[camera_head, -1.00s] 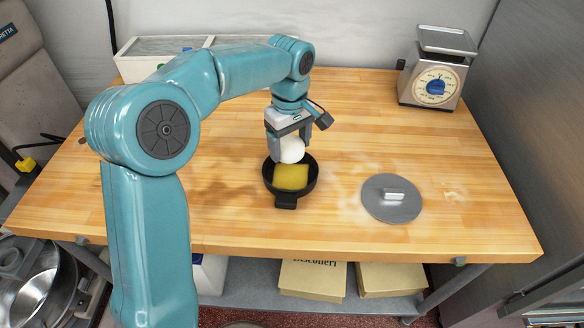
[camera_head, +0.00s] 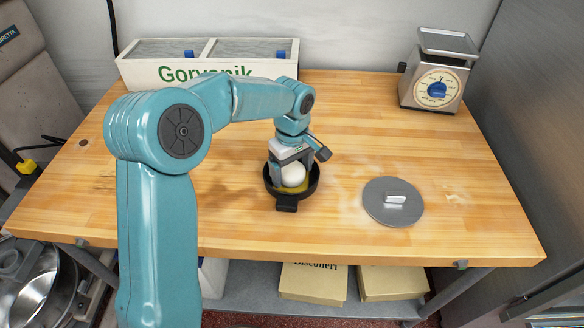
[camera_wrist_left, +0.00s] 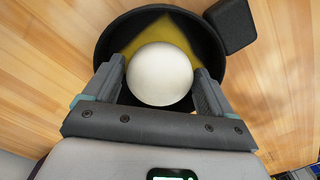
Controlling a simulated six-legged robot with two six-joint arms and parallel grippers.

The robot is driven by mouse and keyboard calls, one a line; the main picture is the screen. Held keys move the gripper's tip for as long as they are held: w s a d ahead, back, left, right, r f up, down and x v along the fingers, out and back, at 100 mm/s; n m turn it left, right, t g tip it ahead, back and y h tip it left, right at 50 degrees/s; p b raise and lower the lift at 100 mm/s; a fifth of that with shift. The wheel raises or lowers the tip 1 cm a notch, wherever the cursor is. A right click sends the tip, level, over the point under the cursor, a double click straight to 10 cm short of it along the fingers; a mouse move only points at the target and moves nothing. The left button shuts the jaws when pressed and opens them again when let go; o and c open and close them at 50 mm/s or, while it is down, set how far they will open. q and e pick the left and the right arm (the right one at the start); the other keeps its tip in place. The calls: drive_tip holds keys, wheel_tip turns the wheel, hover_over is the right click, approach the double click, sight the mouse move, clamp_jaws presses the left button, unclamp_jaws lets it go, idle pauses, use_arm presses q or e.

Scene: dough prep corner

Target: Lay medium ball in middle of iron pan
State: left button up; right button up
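The white dough ball (camera_head: 293,174) is between the fingers of my left gripper (camera_head: 291,172), low inside the black iron pan (camera_head: 271,190). In the left wrist view the ball (camera_wrist_left: 159,74) sits between both fingers (camera_wrist_left: 160,85), which appear to press on its sides. A yellow square piece (camera_wrist_left: 172,27) lies in the pan under the ball and is partly covered by it. The pan (camera_wrist_left: 110,38) rests on the table, its handle (camera_head: 287,205) toward the front edge. Whether the ball touches the yellow piece is hard to tell. My right gripper is not in view.
A grey round lid (camera_head: 391,212) with a pale handle lies right of the pan. A kitchen scale (camera_head: 437,75) stands at the back right. A white divided box (camera_head: 208,70) stands at the back left. The wooden table (camera_head: 350,125) between them is clear.

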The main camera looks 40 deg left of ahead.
sight(292, 177)
use_arm(q)
drive_tip(key=shift+r, duration=0.1)
drive_tip(key=shift+r+p, duration=0.3)
drive_tip(key=shift+r, duration=0.35)
wheel_tip(292, 177, up, 11)
idle(0.3)
